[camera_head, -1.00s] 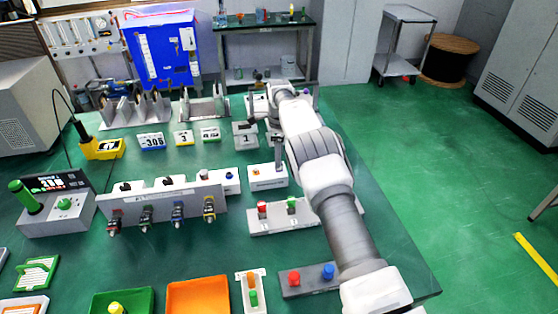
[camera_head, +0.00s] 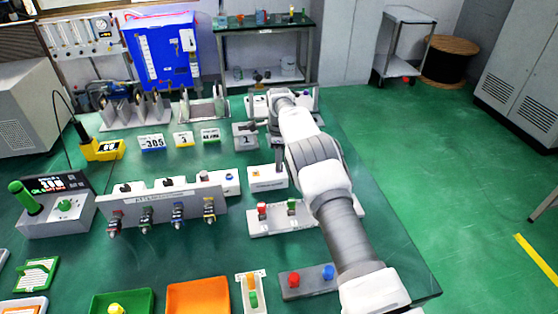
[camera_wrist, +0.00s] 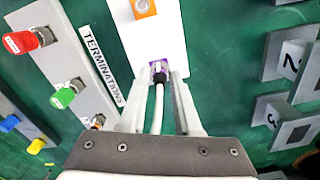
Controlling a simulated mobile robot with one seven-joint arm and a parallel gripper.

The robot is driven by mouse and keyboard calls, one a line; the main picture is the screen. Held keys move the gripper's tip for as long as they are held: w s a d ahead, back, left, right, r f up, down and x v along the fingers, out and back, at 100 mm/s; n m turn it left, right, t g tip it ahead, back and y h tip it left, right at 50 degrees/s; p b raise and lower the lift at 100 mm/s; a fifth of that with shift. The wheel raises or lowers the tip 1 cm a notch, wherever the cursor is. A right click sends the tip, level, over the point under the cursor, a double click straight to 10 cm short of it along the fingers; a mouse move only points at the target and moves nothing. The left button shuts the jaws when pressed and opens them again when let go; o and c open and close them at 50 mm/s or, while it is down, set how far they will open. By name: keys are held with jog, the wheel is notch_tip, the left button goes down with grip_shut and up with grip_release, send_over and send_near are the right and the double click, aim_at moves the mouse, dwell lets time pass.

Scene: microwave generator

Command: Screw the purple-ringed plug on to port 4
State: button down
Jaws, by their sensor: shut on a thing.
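In the wrist view, my gripper (camera_wrist: 158,92) is shut on a dark plug with a purple ring (camera_wrist: 159,68) and a pale cable trailing back between the fingers. The purple part is at the near end of a white box (camera_wrist: 160,35); I cannot tell whether it is seated in it. In the head view, my gripper (camera_head: 277,152) is beside this white box (camera_head: 268,178), and the plug is too small to make out. Port 4 cannot be picked out by a readable number in either view.
A grey panel (camera_head: 130,212) with several coloured-ring connectors stands left of the white box. The TERMINATIONS panel (camera_wrist: 75,50) with red and green caps lies left in the wrist view. Grey numbered brackets (camera_wrist: 290,60) stand at right. Orange and green trays lie at the front.

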jog(key=shift+n, duration=0.3)
jog(key=n+b, duration=0.1)
jog(key=n, duration=0.1)
jog(key=shift+n, duration=0.3)
jog(key=n+b, duration=0.1)
jog(key=n, duration=0.2)
jog(key=shift+n, duration=0.4)
jog(key=n, duration=0.3)
jog(key=shift+n, duration=0.3)
jog(key=n, duration=1.1)
jog(key=shift+n, duration=0.3)
jog(key=n, duration=0.3)
jog(key=shift+n, duration=2.2)
